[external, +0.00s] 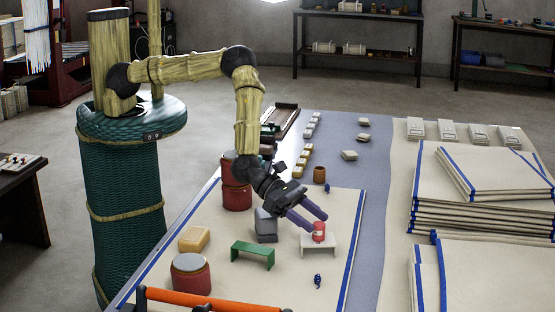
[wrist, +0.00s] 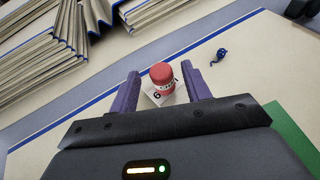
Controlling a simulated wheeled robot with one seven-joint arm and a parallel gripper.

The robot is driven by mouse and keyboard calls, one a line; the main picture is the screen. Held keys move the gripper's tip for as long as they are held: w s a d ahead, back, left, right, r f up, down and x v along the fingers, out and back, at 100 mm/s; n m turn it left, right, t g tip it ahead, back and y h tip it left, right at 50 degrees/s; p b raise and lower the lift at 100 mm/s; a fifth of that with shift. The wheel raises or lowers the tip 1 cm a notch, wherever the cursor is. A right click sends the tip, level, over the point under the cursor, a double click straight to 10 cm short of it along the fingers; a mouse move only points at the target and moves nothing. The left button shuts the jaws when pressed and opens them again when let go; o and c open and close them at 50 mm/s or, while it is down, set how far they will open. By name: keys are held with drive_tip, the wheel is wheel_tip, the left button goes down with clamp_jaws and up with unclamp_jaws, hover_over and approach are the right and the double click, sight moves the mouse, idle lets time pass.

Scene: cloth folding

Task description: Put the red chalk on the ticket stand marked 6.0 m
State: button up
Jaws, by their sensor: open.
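The red chalk (external: 319,231) is a short red cylinder with a pale label band. It stands upright on a small white stand (external: 318,246) on the cream cloth. In the wrist view the red chalk (wrist: 162,76) sits between my two purple fingers, with a gap on each side. Part of a "6" shows on the stand (wrist: 156,96) under it; the rest of the marking is hidden. My gripper (external: 307,216) is open around the chalk, reaching down from the upper left.
A green stand (external: 253,255) is left of the white one. A small blue coiled item (external: 318,281) lies in front, another (external: 327,188) behind. A yellow block (external: 194,239), a grey block (external: 266,226) and red canisters (external: 191,274) are at left. Folded cloth stacks (external: 470,215) fill the right.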

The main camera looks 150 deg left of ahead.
drive_tip(key=v, duration=0.9)
drive_tip(key=shift+s+b, duration=0.15)
drive_tip(key=shift+b, duration=0.2)
drive_tip(key=shift+d, duration=0.2)
drive_tip(key=s+d+r+m+g+h, duration=0.2)
drive_tip(key=s+d+m+h, duration=0.1)
drive_tip(key=d+m, duration=0.6)
drive_tip(key=s+d+r+m+g+h, duration=0.1)
drive_tip(key=s+d+r+m+h, duration=0.15)
drive_tip(key=d+m, duration=0.6)
drive_tip(key=s+d+r+m+g, duration=0.1)
drive_tip(key=s+r+m+g, duration=0.2)
drive_tip(key=s+m, duration=0.8)
drive_tip(key=s+d+r+m+g, duration=0.1)
drive_tip(key=s+r+m+g, duration=0.2)
drive_tip(key=s+m, duration=0.9)
wheel_tip(320, 180, up, 3)
drive_tip(key=shift+s+r+g, duration=0.2)
drive_tip(key=shift+s+g, duration=0.2)
drive_tip(key=shift+s, duration=0.35)
